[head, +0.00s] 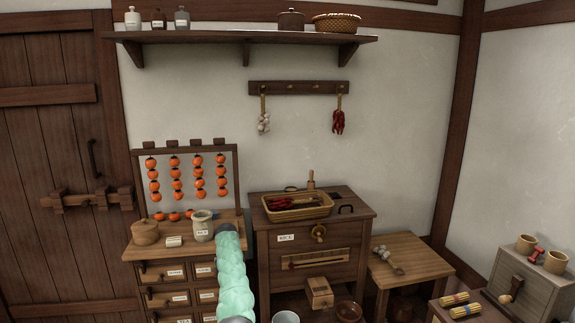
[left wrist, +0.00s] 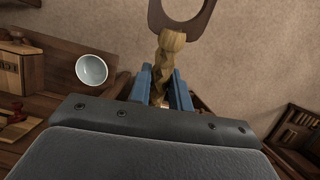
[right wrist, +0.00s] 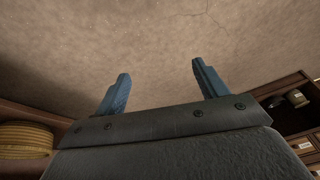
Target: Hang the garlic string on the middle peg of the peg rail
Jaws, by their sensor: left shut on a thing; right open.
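The dark peg rail (head: 302,88) is on the back wall under a long shelf. A string of pale garlic (head: 263,123) hangs near its left end and a bunch of red chillies (head: 338,122) near its right end. Bare pegs show between them. In the left wrist view my left gripper (left wrist: 162,72) is shut on a tan braided stem (left wrist: 166,55) with a dark flat loop (left wrist: 157,22) above it. It looks like the top of a garlic string; no bulbs show. My right gripper (right wrist: 161,72) is open and empty. Neither gripper shows in the head view.
The shelf (head: 245,37) juts out above the rail. Below it stands a cabinet (head: 320,245) with a basket (head: 297,206). A drawer chest (head: 180,275) with jars and a fruit rack is left. A small table (head: 410,265) is right. Wall around the rail is clear.

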